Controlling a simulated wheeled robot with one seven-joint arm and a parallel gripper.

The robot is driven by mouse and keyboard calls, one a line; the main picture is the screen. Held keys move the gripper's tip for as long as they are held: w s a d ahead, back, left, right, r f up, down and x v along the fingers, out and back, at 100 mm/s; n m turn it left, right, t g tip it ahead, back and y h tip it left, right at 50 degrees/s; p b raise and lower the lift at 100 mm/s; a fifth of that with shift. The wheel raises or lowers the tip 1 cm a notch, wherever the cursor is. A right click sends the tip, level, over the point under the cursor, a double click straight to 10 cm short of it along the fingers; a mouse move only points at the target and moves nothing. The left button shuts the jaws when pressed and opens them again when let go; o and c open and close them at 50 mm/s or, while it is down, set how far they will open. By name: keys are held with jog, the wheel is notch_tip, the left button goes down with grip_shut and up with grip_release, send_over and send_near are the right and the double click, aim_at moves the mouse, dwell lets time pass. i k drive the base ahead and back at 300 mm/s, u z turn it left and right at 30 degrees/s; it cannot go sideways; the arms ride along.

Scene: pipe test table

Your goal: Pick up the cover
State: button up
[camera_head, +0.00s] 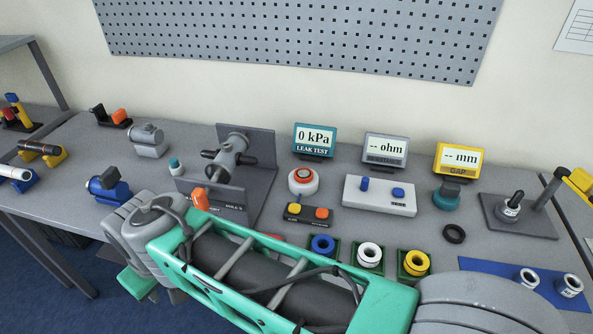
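I cannot tell for sure which thing is the cover. A small teal-topped white piece (176,166) stands on the table left of the grey test fixture (262,160). A teal round piece with a dark base (446,196) stands in front of the yellow gap meter. A black ring (454,233) lies flat on the table nearby. My teal and grey arm crosses the foreground and hides part of the table's front. My gripper does not show, so its hold cannot be seen.
Three displays, including the leak test meter (315,138), stand at the back. A white button box (379,195) and colored ring holders sit right of centre. A blue mat (480,267) with white cylinders lies at the right. Clamps and valves stand at the left.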

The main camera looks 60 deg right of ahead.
aim_at(447, 198)
jog(key=u, duration=0.1)
jog(key=k, duration=1.15)
jog(key=u, duration=0.05)
